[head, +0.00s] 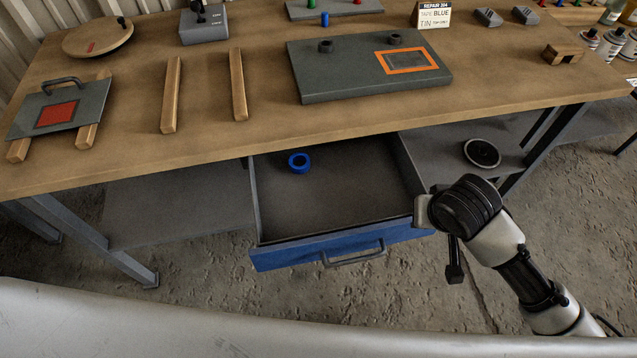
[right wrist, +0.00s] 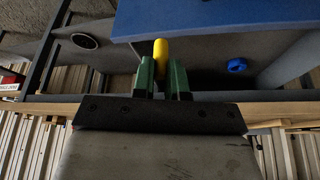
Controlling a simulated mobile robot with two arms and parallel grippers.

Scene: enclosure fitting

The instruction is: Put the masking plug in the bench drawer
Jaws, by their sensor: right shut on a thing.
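The bench drawer (head: 340,185) is pulled open under the bench, with a blue front and a dark, mostly bare inside. In the right wrist view my right gripper (right wrist: 164,75) has green fingers shut on a yellow, round-ended piece (right wrist: 160,52), which looks like the masking plug. The blue drawer front (right wrist: 220,18) lies beyond it in that view. In the head view my right arm (head: 470,205) reaches to the drawer's front right corner; its fingers and the plug are hidden there. My left gripper is not in view.
A blue ring (head: 299,162) lies at the back left inside the drawer. A black round dish (head: 481,153) sits on the shelf to the right. On the bench are a grey panel (head: 330,75) with an orange frame, wooden strips (head: 172,95) and a sign (head: 434,15).

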